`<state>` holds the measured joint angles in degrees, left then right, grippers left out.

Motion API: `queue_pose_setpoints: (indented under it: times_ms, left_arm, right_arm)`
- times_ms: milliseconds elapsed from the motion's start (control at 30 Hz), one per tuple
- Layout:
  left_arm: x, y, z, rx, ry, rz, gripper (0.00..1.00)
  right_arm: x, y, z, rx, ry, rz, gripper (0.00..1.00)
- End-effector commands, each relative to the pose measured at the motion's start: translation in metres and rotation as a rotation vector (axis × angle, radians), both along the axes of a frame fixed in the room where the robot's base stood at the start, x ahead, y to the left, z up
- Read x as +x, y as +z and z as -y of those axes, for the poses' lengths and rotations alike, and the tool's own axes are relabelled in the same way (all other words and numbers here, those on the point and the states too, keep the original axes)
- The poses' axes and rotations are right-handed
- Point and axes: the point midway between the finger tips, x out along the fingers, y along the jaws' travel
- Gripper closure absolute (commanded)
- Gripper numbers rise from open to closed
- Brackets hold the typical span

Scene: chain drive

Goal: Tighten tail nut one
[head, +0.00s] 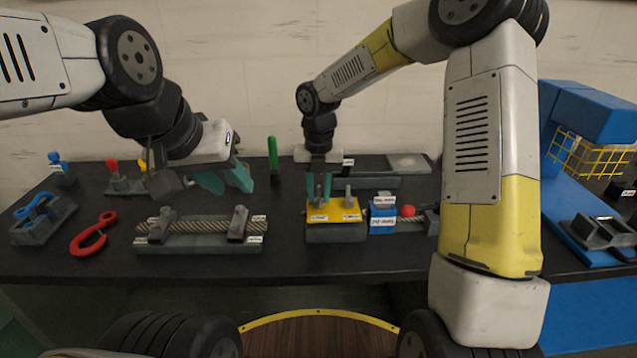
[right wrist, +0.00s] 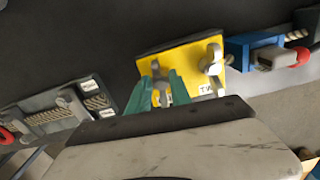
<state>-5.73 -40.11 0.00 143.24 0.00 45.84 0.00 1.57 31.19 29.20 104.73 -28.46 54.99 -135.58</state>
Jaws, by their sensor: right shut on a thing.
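A yellow block (head: 336,208) on a grey base stands at the middle of the bench, with two upright grey nuts on top. My right gripper (head: 319,188) points down with teal fingers around the left nut (right wrist: 159,80) and is shut on it. The right nut (head: 348,194) stands free beside it; it also shows in the right wrist view (right wrist: 212,62). Small white labels lie in front of the nuts, too small to read surely. My left gripper (head: 226,179) is open and empty above the bench, behind the rope fixture.
A rope fixture (head: 188,238) with two clamps is left of the block, a red hook (head: 90,235) further left. A green post (head: 273,155) stands behind. A blue machine with yellow grille (head: 597,150) is far right.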

Motion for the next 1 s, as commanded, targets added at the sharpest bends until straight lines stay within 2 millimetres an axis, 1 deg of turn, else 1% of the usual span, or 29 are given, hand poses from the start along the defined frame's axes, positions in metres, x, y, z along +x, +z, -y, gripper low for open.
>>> queue_pose_setpoints:
  times_ms: [267,1000]
  left_arm:
    - [0.0,0.0,0.0,0.0,0.0,0.0,0.64]
    - [0.0,0.0,0.0,0.0,0.0,0.0,0.64]
  right_arm:
    - [-0.0005,0.0002,0.0008,0.0,-0.206,0.0,1.0]
    - [-0.0024,0.0008,0.003,0.0,-0.907,0.001,1.0]
